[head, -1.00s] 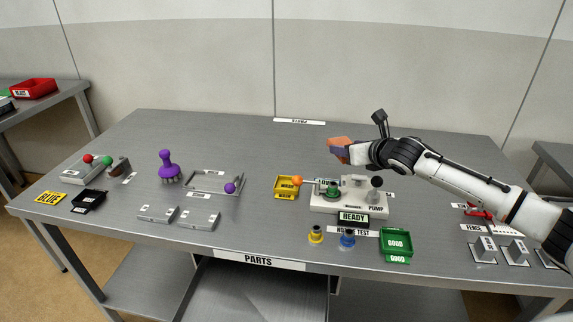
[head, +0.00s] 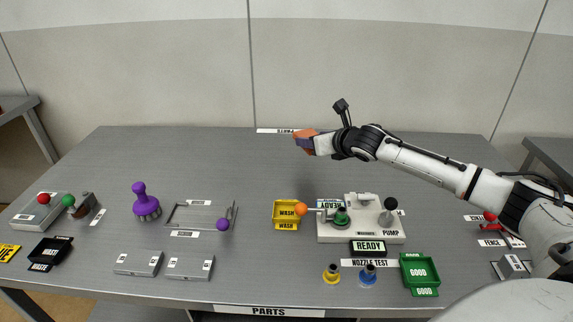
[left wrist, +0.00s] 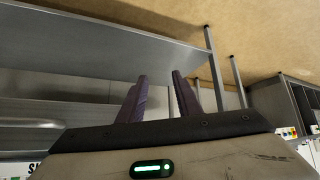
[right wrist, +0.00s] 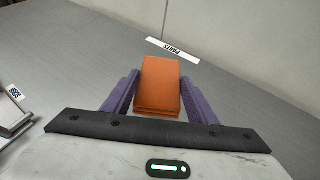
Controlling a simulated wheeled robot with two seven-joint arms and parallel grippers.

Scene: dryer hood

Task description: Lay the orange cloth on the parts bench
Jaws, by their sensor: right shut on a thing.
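The orange cloth (right wrist: 158,85) is a folded, flat block between the purple fingers of my right gripper (right wrist: 160,78), which is shut on it. In the head view the cloth (head: 303,136) shows at the tip of my right gripper (head: 307,143), over the back of the parts bench (head: 215,155). In the right wrist view it appears held above the bare grey top, in front of a PARTS label (right wrist: 172,48). My left gripper (left wrist: 160,80) shows in the left wrist view with its fingers apart and nothing between them, beside a grey shelf.
A pump unit (head: 360,230), yellow WASH tray (head: 286,205) and green GOOD tray (head: 420,285) stand in front of the right arm. A purple brush (head: 145,205) and grey frame (head: 190,225) are left of centre.

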